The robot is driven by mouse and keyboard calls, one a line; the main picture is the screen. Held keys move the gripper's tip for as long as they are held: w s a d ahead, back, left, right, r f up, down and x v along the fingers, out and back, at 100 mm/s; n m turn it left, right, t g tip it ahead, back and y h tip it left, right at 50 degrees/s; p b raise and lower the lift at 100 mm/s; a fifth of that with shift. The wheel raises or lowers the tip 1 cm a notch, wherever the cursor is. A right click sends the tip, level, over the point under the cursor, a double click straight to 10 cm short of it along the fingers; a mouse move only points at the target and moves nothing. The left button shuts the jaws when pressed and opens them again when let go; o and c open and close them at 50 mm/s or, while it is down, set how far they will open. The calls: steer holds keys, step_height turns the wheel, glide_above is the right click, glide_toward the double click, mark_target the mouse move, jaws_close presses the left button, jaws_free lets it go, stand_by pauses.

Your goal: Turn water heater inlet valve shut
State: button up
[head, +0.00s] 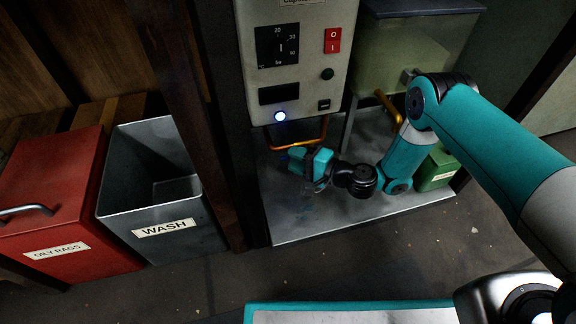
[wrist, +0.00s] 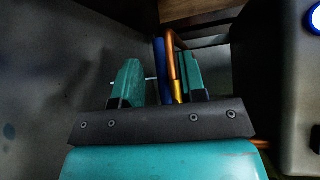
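The water heater (head: 292,60) is a pale box with a dial, a red switch and a lit blue lamp. A copper pipe (head: 312,139) runs beneath it and also shows in the wrist view (wrist: 171,50). A blue bar (wrist: 161,72), apparently the inlet valve's handle, stands beside this pipe, between my fingers in the picture. My gripper (wrist: 160,78) is open, with a gap between the left finger and the blue bar. In the head view my gripper (head: 308,166) is under the heater, and it hides most of the valve. Contact with the right finger cannot be told.
A dark post (head: 190,110) stands left of the heater. Further left are a grey WASH bin (head: 190,222) and a red OILY RAGS bin (head: 60,200). A tank (head: 410,50) and a green box (head: 437,170) are at the right. A metal tray (head: 300,228) lies below my gripper.

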steer(key=shift+b+x, duration=0.4)
steer(key=shift+x, duration=0.9)
jaws_close()
steer(key=shift+r, duration=0.1)
